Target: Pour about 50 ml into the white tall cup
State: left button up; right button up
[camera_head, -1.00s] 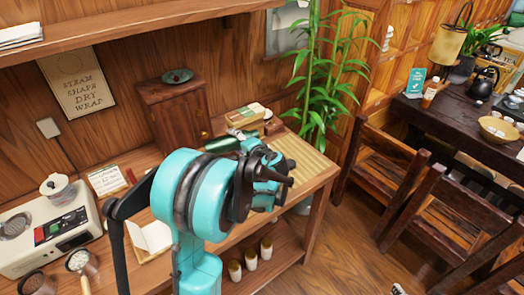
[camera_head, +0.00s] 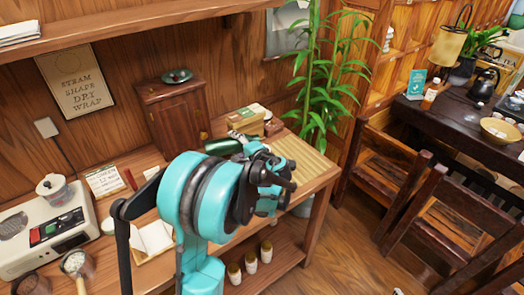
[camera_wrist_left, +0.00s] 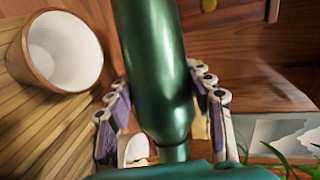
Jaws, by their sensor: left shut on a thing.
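A dark green bottle (camera_wrist_left: 155,60) fills the middle of the left wrist view. My left gripper (camera_wrist_left: 163,110) is shut on it, with a finger on each side. In the head view the bottle (camera_head: 222,146) shows just beyond my left gripper (camera_head: 258,150), above the wooden counter and lying nearly level. A cup with a white inside and a brown outer wall (camera_wrist_left: 62,50) is at the upper left of the wrist view, beside the bottle and apart from it. I cannot tell whether it is the white tall cup. My right gripper is not in view.
A slatted bamboo mat (camera_head: 298,155) covers the counter's right end. A small wooden cabinet (camera_head: 175,115) and stacked boxes (camera_head: 246,117) stand behind. A machine (camera_head: 45,232) is at left. Several small white containers with brown tops (camera_head: 251,261) stand on the lower shelf.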

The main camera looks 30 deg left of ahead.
aim_at(229, 138)
pick_arm(q)
jog(key=shift+s+a, duration=0.3)
jog(key=shift+a, duration=0.1)
jog(key=shift+s, duration=0.1)
dwell(1.2)
jog(key=r+n+p, duration=0.1)
jog(key=r+n+h+p, duration=0.1)
jog(key=p, duration=0.1)
jog(key=r+n+t+h+p, duration=0.1)
jog(key=p, duration=0.1)
jog(key=shift+s+a+r, duration=0.2)
jog(key=shift+s+a, duration=0.15)
jog(key=shift+f, duration=0.1)
jog(key=shift+w+d+r+n+h, duration=0.2)
jog(key=shift+w+n+h, duration=0.1)
jog(key=shift+n, duration=0.2)
jog(key=shift+r+t+p, duration=0.15)
jog(key=shift+t+p, duration=0.15)
jog(key=shift+p, duration=0.05)
jog(key=shift+d, duration=0.1)
